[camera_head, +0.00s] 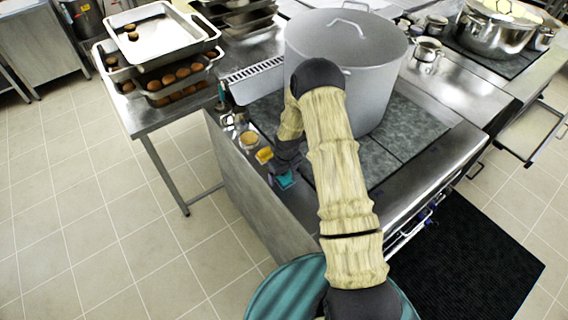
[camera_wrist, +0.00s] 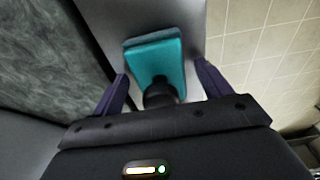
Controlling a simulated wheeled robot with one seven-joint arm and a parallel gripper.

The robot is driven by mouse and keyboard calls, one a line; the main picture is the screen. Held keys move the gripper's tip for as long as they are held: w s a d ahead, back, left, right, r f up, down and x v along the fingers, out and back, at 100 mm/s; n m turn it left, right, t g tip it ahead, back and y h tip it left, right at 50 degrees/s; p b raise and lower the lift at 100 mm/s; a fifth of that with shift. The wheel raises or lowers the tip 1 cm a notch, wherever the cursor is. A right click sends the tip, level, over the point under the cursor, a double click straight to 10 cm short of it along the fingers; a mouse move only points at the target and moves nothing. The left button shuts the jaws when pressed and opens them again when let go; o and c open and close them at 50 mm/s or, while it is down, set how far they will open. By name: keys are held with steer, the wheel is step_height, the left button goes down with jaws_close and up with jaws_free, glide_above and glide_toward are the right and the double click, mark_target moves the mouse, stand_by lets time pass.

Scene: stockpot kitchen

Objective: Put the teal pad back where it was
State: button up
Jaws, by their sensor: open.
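The teal pad (camera_wrist: 155,55) is a small flat block with a dark round knob or handle (camera_wrist: 160,92) on its near side in the wrist view. It lies on the steel edge strip of the stove. I cannot tell whether the fingers touch anything.
A yellow pad (camera_head: 264,155), a round tan-topped container (camera_head: 249,140) and a small metal cup (camera_head: 228,120) stand along the same steel strip. A big grey stockpot (camera_head: 378,80) stands on the stove behind. Trays of brown rolls (camera_head: 165,80) sit on the left table.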

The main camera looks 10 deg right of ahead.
mark_target(286, 177)
steer(key=r+b, duration=0.1)
steer(key=r, duration=0.2)
steer(key=r+b, duration=0.1)
steer(key=r, duration=0.2)
steer(key=s+r+b, duration=0.1)
steer(key=r, duration=0.3)
steer(key=shift+s+d+r, duration=0.1)
steer(key=shift+d, duration=0.15)
steer(key=shift+s+r+b, duration=0.1)
steer(key=shift+r+b, duration=0.2)
steer(key=shift+r, duration=0.4)
steer(key=s+r+m, duration=0.2)
steer(key=s+r, duration=0.5)
steer(key=s, duration=0.4)
steer(key=s+r+m+t, duration=0.1)
steer(key=s+r+m, duration=0.1)
steer(key=s+r, duration=0.4)
steer(key=s, duration=0.4)
steer(key=shift+s+a+r+m+h, duration=0.3)
steer(key=shift+s+a+r, duration=0.05)
steer(key=shift+s, duration=0.05)
